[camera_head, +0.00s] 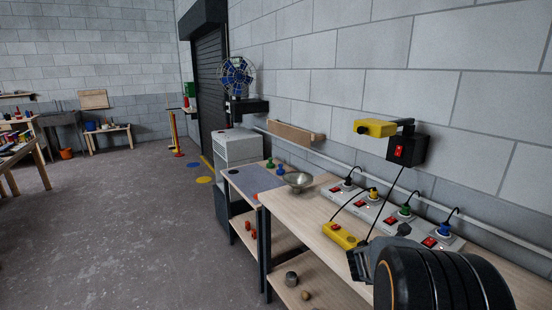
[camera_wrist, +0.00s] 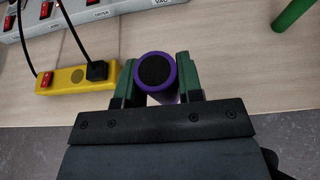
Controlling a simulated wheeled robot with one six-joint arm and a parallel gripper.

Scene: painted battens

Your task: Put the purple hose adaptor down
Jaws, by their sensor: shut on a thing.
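The purple hose adaptor (camera_wrist: 170,70) is a short round piece with a purple rim and a dark round end, seen nearly end-on in the wrist view. My gripper (camera_wrist: 157,76) is shut on it, with one green finger on each side. Behind it is the light wood bench top (camera_wrist: 225,75); I cannot tell whether the adaptor touches it. In the head view my arm covers the near part of the bench, and the adaptor cannot be made out there.
A yellow switch box (camera_head: 340,236) with a black plug and cable lies on the bench, left of the adaptor in the wrist view. Grey socket strips (camera_head: 385,212) with coloured plugs run along the wall side. A metal bowl (camera_head: 298,181) stands farther along. A green rod (camera_wrist: 292,14) shows at upper right.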

